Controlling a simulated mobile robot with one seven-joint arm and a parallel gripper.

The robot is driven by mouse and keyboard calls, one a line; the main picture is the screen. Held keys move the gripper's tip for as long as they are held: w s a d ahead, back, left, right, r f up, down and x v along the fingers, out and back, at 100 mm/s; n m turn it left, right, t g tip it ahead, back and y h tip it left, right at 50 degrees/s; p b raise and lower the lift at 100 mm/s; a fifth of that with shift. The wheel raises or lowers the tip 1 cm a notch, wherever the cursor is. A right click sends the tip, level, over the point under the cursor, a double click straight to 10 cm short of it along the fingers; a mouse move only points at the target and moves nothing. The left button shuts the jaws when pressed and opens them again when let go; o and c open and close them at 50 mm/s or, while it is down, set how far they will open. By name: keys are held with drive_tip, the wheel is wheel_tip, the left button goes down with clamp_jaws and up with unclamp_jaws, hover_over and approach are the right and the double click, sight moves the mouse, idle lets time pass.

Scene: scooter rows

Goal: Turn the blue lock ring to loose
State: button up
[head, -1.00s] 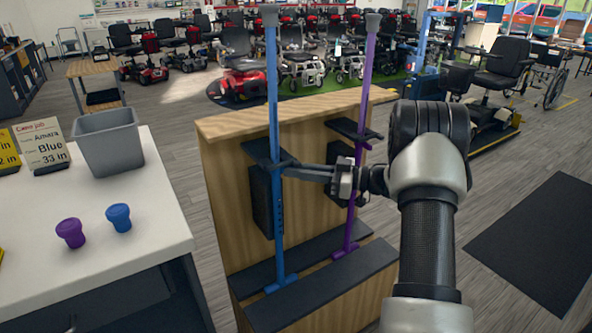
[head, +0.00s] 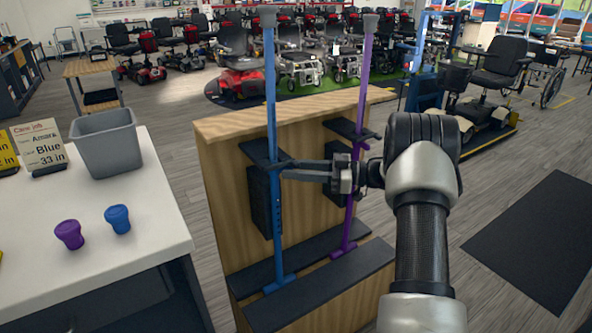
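The blue cane (head: 271,90) stands upright in the left side of the wooden rack, passing a black bracket (head: 259,150). A row of small holes shows on its lower shaft. The blue lock ring is not clearly visible; the bracket and my fingertips cover the part of the shaft around it. My gripper (head: 283,170) reaches in from the right, with its two thin dark fingers level and their tips at the blue cane just below the bracket. A narrow gap shows between the fingers. Whether they are closed on the ring is too small to tell.
A purple cane (head: 364,80) stands in the rack (head: 225,190) just behind my gripper, close to it.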

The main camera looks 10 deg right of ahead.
drive_tip(key=p+v, duration=0.2)
drive_tip(key=v, duration=1.5)
drive_tip(key=shift+d, duration=0.2)
